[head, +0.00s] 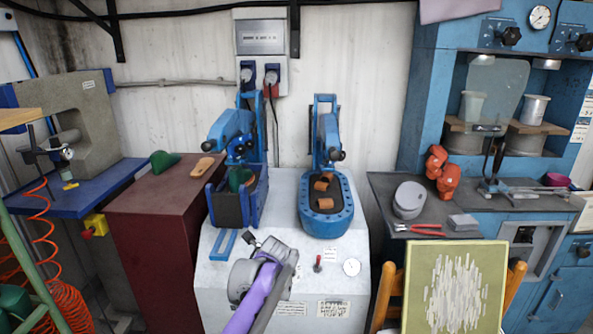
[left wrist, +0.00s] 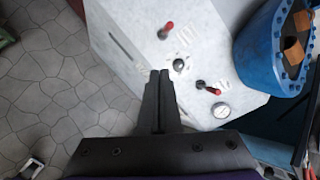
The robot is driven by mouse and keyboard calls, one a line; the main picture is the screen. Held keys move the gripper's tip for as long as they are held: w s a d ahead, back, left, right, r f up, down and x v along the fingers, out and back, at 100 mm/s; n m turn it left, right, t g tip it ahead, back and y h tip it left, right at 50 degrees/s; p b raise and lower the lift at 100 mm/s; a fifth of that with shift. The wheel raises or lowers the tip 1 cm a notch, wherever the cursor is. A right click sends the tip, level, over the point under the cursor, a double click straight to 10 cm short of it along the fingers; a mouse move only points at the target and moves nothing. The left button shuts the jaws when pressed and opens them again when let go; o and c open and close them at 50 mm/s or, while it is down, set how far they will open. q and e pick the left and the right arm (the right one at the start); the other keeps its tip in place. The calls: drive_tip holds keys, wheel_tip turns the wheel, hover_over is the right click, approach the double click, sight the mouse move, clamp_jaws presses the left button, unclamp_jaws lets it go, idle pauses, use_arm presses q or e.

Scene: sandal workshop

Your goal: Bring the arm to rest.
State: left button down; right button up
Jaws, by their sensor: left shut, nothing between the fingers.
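My left arm (head: 262,285), purple and grey, reaches up from the bottom of the head view in front of the white machine cabinet (head: 225,270). In the left wrist view my left gripper (left wrist: 160,73) is shut and empty. The fingertips are hard to make out in the head view. My right gripper is in neither view.
Near the fingers are a red-handled lever (left wrist: 165,31), another red lever (left wrist: 212,90) and a gauge (left wrist: 222,110). A blue press basin (head: 327,222) stands on the cabinet. A brown cabinet (head: 150,250) stands left. A framed board (head: 455,285) is right.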

use_arm(q)
drive_tip(key=s+a+n+g, duration=0.1)
drive_tip(key=s+a+n, duration=0.25)
drive_tip(key=s, duration=0.35)
drive_tip(key=s+a+n, duration=0.2)
drive_tip(key=s+n, duration=0.2)
drive_tip(key=s, duration=0.2)
drive_tip(key=s+a+f+n+g+h, duration=0.1)
drive_tip(key=s+f+n, duration=0.2)
drive_tip(key=s+n, duration=0.55)
drive_tip(key=s+a+f+n+g, duration=0.1)
drive_tip(key=s+f+n, duration=0.25)
drive_tip(key=s, duration=0.95)
drive_tip(key=s+a+f+n+g+h, duration=0.1)
drive_tip(key=s+f+n, duration=0.3)
drive_tip(key=s, duration=0.7)
wheel_tip(320, 180, up, 21)
drive_tip(key=w+t+p, duration=0.1)
drive_tip(key=w+p, duration=0.1)
drive_tip(key=p, duration=1.6)
drive_tip(key=shift+a+n, duration=0.15)
drive_tip(key=shift+n, duration=0.3)
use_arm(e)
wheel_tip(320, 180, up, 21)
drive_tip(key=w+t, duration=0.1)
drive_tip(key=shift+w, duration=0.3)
